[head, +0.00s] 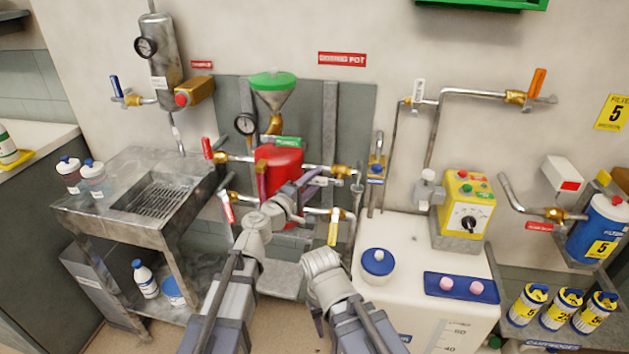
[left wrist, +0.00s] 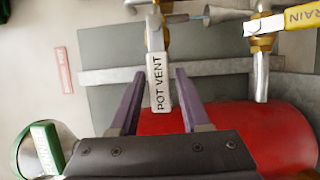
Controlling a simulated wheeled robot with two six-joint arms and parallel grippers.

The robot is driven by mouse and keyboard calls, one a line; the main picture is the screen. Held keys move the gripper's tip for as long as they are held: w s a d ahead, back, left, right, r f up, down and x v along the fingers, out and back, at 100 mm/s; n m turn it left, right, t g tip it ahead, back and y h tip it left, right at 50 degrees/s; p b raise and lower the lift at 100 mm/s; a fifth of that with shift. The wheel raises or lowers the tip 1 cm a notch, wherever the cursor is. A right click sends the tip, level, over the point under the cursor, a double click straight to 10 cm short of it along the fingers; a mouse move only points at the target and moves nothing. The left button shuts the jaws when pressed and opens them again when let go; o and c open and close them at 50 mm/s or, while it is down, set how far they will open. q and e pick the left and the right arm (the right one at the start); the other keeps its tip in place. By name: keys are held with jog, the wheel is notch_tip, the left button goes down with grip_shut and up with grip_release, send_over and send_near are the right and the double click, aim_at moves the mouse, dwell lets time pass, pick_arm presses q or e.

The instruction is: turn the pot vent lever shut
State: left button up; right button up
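The pot vent lever, a flat white handle marked POT VENT (left wrist: 159,82), hangs from a brass valve in the left wrist view. In the head view the pale lever (head: 325,181) shows to the right of the red pot (head: 279,160). My left gripper (left wrist: 160,73) is open, with one purple finger on each side of the lever and a gap on both sides. I cannot tell how deep the lever sits between the fingers. In the head view the left gripper (head: 290,172) partly covers the pot. My right arm shows, but its gripper fingers do not.
A yellow drain lever (head: 333,230) hangs below the vent valve. A red-handled lever (head: 208,148) is left of the pot. A funnel with a green rim (head: 273,83) stands above. A white tank (head: 408,235) is at the right, a metal sink stand (head: 130,225) at the left.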

pick_arm(q)
grip_shut()
dwell(1.1)
